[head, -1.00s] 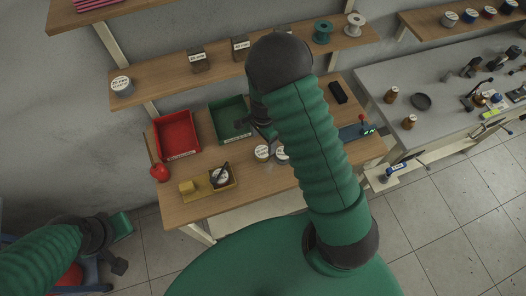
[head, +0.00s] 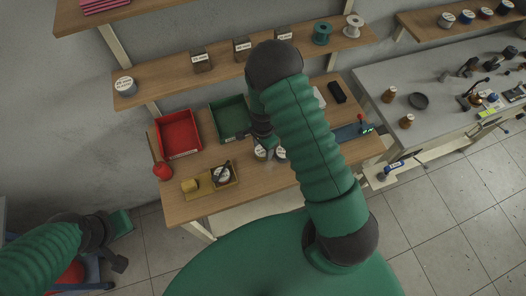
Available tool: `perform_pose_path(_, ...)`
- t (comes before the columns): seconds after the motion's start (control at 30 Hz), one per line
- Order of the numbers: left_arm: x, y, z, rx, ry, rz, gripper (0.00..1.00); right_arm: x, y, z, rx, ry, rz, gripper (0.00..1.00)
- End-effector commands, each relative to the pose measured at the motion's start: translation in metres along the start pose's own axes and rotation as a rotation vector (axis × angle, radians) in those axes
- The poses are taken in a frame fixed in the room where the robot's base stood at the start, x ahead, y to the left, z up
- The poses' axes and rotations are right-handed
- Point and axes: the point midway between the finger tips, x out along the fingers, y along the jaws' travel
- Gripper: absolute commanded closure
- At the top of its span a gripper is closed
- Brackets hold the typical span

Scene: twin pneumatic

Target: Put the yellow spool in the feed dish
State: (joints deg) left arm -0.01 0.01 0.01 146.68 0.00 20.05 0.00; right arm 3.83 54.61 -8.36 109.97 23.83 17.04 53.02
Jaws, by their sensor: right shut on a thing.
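My right gripper (head: 266,142) reaches down over the wooden bench, partly hidden behind its own green arm. It is shut on a small round spool with a white labelled top (head: 261,153), which looks yellowish, though its side is mostly hidden. A similar labelled round piece (head: 281,154) stands close to its right, partly behind the arm.
A red tray (head: 178,134) and a green tray (head: 231,118) stand at the back of the wooden bench.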

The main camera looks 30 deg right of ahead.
Motion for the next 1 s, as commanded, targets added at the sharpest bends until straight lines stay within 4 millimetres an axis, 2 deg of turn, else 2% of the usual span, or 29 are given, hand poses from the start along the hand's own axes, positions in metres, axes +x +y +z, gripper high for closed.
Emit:
perform_pose_path(0.03,0.000,0.000,0.000,0.000,0.000,0.000,1.00,0.000,0.000,0.000,0.000,0.000,0.000,0.92)
perform_pose_path(0.1,0.000,0.000,0.000,0.000,0.000,0.000,1.00,0.000,0.000,-0.001,0.000,0.000,-0.001,1.00)
perform_pose_path(0.37,0.002,0.000,0.000,0.000,0.000,0.000,1.00,-0.003,0.000,-0.001,0.000,0.000,-0.002,1.00)
perform_pose_path(0.53,0.008,0.000,0.002,0.000,0.000,0.000,1.00,-0.017,-0.001,0.000,-0.002,0.001,-0.004,1.00)
perform_pose_path(0.67,0.015,0.000,0.003,0.000,0.000,0.000,1.00,-0.036,-0.001,0.000,-0.002,0.001,-0.005,1.00)
perform_pose_path(0.87,0.027,0.000,0.006,0.000,0.000,0.000,1.00,-0.037,0.037,0.030,-0.002,-0.002,0.000,1.00)
perform_pose_path(1.0,0.036,0.000,0.008,0.000,0.000,0.000,1.00,-0.041,0.070,0.056,-0.005,-0.002,0.001,1.00)
